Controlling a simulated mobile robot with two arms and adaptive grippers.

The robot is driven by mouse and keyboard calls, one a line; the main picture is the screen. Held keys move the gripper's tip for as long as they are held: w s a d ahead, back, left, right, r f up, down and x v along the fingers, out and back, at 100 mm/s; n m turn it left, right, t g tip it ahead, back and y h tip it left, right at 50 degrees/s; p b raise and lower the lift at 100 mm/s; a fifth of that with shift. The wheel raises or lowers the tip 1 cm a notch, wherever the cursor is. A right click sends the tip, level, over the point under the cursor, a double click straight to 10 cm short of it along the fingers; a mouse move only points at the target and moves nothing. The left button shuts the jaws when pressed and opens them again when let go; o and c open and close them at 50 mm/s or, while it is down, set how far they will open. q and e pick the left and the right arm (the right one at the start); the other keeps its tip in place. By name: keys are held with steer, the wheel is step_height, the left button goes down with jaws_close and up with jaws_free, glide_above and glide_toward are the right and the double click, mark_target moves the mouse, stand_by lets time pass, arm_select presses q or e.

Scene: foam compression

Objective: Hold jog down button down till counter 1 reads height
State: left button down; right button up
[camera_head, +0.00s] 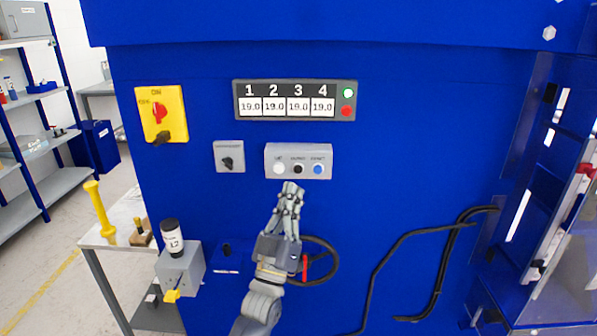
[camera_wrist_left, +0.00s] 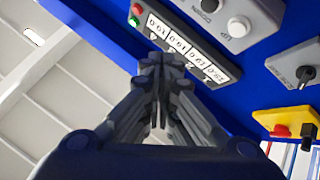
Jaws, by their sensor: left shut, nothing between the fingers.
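The counter panel (camera_head: 295,89) is on the blue machine front. Its displays 1 to 4 each read about 19.0; it also shows upside down in the wrist view (camera_wrist_left: 190,32). Below it is a grey button box (camera_head: 298,153) with a white button (camera_head: 278,169), a black button labelled DOWN (camera_head: 298,169) and a blue button (camera_head: 318,169). My left gripper (camera_head: 291,186) is shut and empty, its tips just below the box, under the white and black buttons. In the wrist view its tips (camera_wrist_left: 163,62) appear clear of the box. No button appears pressed by it.
A yellow switch plate (camera_head: 175,100) and a grey selector box (camera_head: 229,150) are left of the button box. A small grey box with a black-topped cylinder (camera_head: 172,238) sits at lower left. Black cables (camera_head: 400,238) hang at right. The blue panel right of the buttons is clear.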

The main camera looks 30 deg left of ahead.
mark_target(298, 169)
arm_select(q)
steer(key=w+a+b, duration=0.3)
steer(key=w+a, duration=0.1)
steer(key=w, duration=0.3)
steer(key=shift+a, duration=0.1)
steer(key=shift+a+b, duration=0.1)
steer(key=shift+b, duration=0.25)
stand_by(1.1)
steer(key=shift+w+a, duration=0.15)
steer(key=shift+w, duration=0.2)
steer(key=shift+w+a+b, duration=0.2)
steer(key=shift+w+b, duration=0.1)
steer(key=shift+b, duration=0.1)
stand_by(5.0)
